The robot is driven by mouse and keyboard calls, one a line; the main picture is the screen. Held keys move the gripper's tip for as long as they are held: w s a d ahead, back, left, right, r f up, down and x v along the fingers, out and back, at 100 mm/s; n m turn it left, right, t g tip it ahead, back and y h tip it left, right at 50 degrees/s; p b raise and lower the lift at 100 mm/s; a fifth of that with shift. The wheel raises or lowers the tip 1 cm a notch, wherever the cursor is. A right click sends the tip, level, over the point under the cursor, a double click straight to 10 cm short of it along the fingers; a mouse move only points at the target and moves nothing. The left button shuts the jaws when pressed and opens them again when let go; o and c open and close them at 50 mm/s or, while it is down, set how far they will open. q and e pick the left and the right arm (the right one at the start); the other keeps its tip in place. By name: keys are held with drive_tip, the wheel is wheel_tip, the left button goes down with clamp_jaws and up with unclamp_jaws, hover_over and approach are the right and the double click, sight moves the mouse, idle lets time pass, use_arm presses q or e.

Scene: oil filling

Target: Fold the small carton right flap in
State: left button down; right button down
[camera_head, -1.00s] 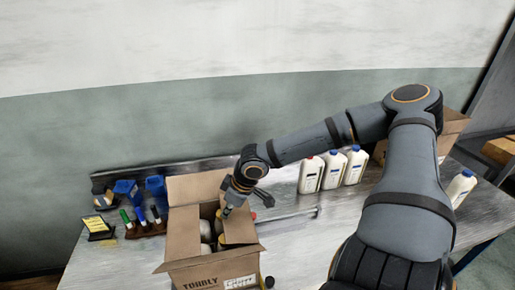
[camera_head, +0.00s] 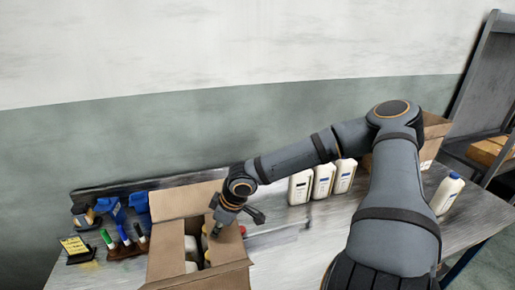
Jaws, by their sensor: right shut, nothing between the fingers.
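The small carton (camera_head: 164,258) stands open on the table at the lower left, its lower part cut off by the picture edge. Its back flap (camera_head: 184,200) stands up. Its right flap (camera_head: 227,245) leans inward over the right part of the opening. Pale-bodied bottles (camera_head: 191,245) show inside. My right gripper (camera_head: 216,231) is shut and empty, pointing down at the inner upper edge of the right flap. Whether it touches the flap I cannot tell. My left gripper is out of view.
White bottles (camera_head: 322,181) stand in a row right of the carton, with another bottle (camera_head: 446,195) farther right. A second carton (camera_head: 433,138) is partly behind my arm. Markers in a holder (camera_head: 126,250), blue bins (camera_head: 110,210) and a yellow sign (camera_head: 76,247) stand at left.

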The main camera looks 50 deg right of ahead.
wheel_tip(320, 180, up, 11)
drive_tip(key=p, duration=1)
